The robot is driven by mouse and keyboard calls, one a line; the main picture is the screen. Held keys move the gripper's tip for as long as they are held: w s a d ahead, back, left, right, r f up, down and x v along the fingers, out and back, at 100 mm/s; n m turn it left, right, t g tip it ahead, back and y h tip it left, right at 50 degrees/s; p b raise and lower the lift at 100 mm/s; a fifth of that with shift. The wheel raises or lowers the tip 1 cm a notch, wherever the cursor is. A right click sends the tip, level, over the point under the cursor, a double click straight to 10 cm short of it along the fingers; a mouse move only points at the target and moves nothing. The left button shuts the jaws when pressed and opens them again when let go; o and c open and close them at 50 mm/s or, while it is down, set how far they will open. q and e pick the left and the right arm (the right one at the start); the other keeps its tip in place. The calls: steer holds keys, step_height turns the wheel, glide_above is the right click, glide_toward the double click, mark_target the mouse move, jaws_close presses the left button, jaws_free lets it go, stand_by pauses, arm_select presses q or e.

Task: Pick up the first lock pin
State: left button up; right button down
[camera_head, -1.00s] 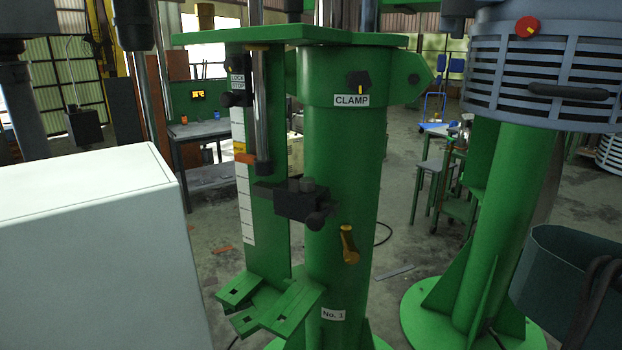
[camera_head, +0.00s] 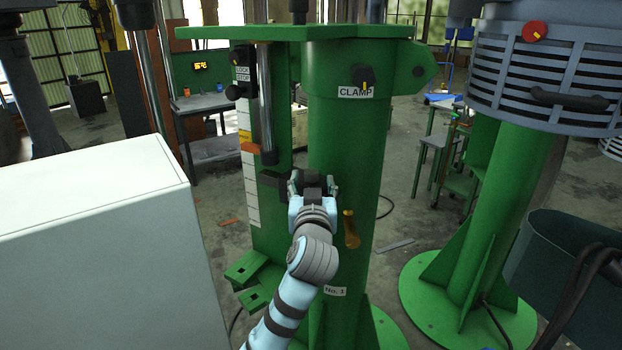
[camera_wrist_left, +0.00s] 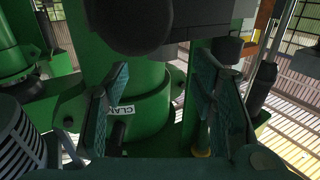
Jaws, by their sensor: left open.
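A dark block with knobs (camera_head: 272,179) sits on the front of the green column (camera_head: 345,130), below the CLAMP label. I cannot clearly tell which part of it is the lock pin. My left gripper (camera_head: 314,186) is in front of the block in the head view, its fingers open on both sides of a dark knob and hiding much of the block. In the left wrist view the gripper (camera_wrist_left: 160,80) is open, with a gap between its fingers. A large dark round part (camera_wrist_left: 135,22) shows close above them there. My right gripper is not in view.
A brass handle (camera_head: 351,230) sticks out of the column just right of my left wrist. A white box (camera_head: 90,240) fills the lower left. Another green column (camera_head: 500,190) stands at right.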

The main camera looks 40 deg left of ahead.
mark_target(311, 175)
arm_select(q)
steer(key=x, duration=0.4)
steer(key=shift+s+a+r+p, duration=0.15)
steer(key=shift+a+p, duration=0.1)
steer(key=shift+p, duration=0.1)
steer(key=shift+w+a, duration=0.2)
steer(key=shift+w, duration=0.05)
jaws_close()
